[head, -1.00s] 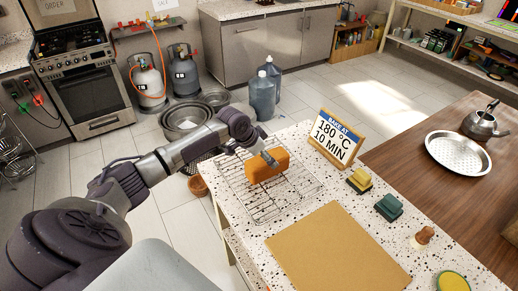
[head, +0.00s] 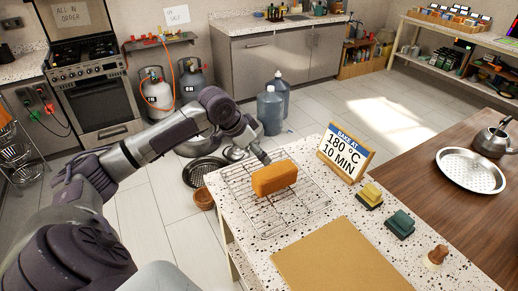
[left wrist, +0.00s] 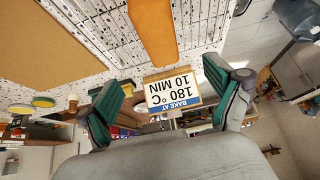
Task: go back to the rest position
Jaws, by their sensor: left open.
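My left gripper (head: 262,158) is just behind and left of an orange-brown loaf (head: 274,178). The loaf lies on a wire rack (head: 305,208) on the speckled counter. In the left wrist view the two fingers (left wrist: 160,88) are wide apart with nothing between them. The loaf (left wrist: 153,30) shows beyond them at the top. In the head view the fingertips are small and appear apart from the loaf. My right gripper is not seen.
A sign reading 180 °C 10 MIN (head: 345,152) stands right of the rack. Sponges (head: 400,224), a tan board (head: 335,262) and a small brown knob-like object (head: 437,255) share the counter. Water jugs (head: 270,112) and pans (head: 204,171) are on the floor behind.

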